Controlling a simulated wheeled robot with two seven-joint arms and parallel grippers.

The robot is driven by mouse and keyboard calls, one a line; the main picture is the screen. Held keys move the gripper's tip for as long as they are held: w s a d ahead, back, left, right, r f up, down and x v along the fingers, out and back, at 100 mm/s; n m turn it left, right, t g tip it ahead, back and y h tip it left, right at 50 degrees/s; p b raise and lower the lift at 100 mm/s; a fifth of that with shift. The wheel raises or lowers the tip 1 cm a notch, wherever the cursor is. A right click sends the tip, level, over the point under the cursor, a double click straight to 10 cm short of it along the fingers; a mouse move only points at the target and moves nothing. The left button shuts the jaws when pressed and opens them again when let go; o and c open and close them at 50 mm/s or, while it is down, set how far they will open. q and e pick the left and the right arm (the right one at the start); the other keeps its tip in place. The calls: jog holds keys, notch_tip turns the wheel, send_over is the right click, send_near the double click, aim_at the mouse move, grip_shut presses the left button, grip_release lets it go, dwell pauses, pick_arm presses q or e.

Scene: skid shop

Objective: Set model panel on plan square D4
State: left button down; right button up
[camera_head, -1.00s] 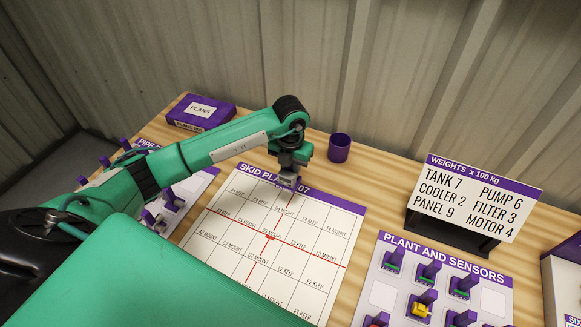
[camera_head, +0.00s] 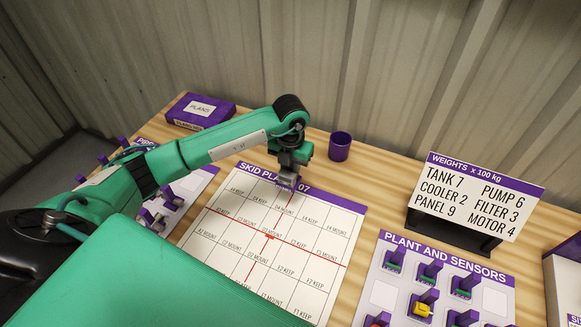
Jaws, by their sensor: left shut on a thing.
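The plan board (camera_head: 350,222), titled SKID PLAN, lies on the table with a white grid of labelled squares and red lines. My left gripper (camera_head: 288,181) points down over the board's far edge, near the top row of squares. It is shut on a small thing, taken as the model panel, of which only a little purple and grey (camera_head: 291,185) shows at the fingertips. The jaws and wrist hide most of it. I cannot tell whether it touches the board. The D4 square is partly hidden or too small to read. My right gripper is not in view.
A purple cup (camera_head: 340,146) stands behind the board, close to the gripper. A WEIGHTS sign (camera_head: 474,200) stands at the right. A PLANT AND SENSORS board (camera_head: 383,294) with several small models lies at front right.

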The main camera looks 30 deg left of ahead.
aim_at(291, 179)
pick_arm(q)
jog(key=shift+f+b, duration=1.3)
jog(key=shift+f, duration=0.5)
jog(key=shift+f+b, duration=0.45)
jog(key=shift+f, duration=0.25)
jog(key=shift+f, duration=0.15)
jog(key=shift+f+b, duration=1.45)
jog(key=shift+f, duration=0.2)
jog(key=shift+f+b, duration=0.65)
jog(key=c, duration=1.2)
grip_release()
